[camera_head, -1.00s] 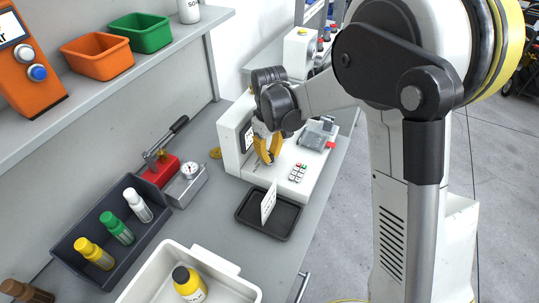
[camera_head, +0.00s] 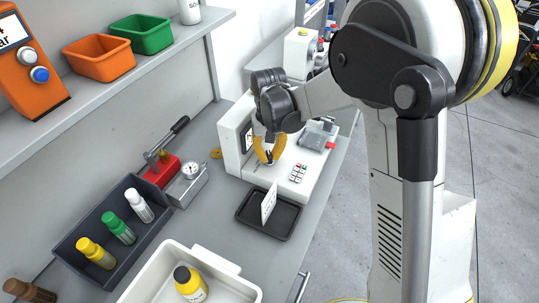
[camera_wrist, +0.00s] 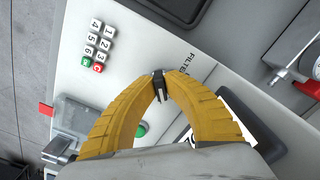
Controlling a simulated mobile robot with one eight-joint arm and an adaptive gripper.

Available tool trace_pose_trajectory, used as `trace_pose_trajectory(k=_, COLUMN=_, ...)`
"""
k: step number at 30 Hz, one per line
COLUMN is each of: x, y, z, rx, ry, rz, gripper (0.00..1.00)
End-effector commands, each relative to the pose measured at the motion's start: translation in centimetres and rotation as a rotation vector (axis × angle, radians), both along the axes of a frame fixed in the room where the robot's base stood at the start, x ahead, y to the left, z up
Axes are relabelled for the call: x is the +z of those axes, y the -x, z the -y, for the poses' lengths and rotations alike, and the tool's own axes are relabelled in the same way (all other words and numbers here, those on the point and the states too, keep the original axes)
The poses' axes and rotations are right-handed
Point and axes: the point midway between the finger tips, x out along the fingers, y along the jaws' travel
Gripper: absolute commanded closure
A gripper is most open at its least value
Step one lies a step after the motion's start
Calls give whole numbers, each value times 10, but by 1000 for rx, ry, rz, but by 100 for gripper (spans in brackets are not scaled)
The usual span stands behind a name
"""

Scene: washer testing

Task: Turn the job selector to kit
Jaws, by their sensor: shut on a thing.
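The job selector is a small black knob (camera_wrist: 158,82) on the white tester (camera_head: 233,152). A "FILTER" label (camera_wrist: 199,65) is printed beside the knob in the wrist view; other labels around it are hidden by my fingers. My gripper (camera_wrist: 160,78) is shut on the knob, with the tips of its yellow fingers on either side of it. In the head view my gripper (camera_head: 268,158) points down onto the tester's top. I cannot read which label the knob points to.
A keypad (camera_wrist: 96,45) and a green button (camera_wrist: 142,129) are close to my fingers. A black tray (camera_head: 267,216) with a white card (camera_head: 269,203) stands in front of the tester. A dial gauge (camera_head: 190,171) and red lever press (camera_head: 162,170) stand to the left.

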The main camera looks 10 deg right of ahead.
Motion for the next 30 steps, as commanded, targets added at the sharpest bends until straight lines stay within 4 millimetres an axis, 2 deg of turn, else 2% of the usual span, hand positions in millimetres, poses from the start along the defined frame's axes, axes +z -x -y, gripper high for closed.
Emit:
trace_pose_trajectory(k=10, x=0, y=0, z=-1, rx=-149, ry=0, rz=-1, gripper=100)
trace_pose_trajectory(k=26, x=0, y=0, z=-1, rx=-176, ry=0, rz=-1, gripper=100)
trace_pose_trajectory(k=27, x=0, y=0, z=-1, rx=-176, ry=0, rz=-1, gripper=84)
trace_pose_trajectory(k=28, x=0, y=0, z=-1, rx=-176, ry=0, rz=-1, gripper=74)
trace_pose_trajectory(k=29, x=0, y=0, z=-1, rx=-176, ry=0, rz=-1, gripper=67)
trace_pose_trajectory(k=30, x=0, y=0, z=-1, rx=-176, ry=0, rz=-1, gripper=67)
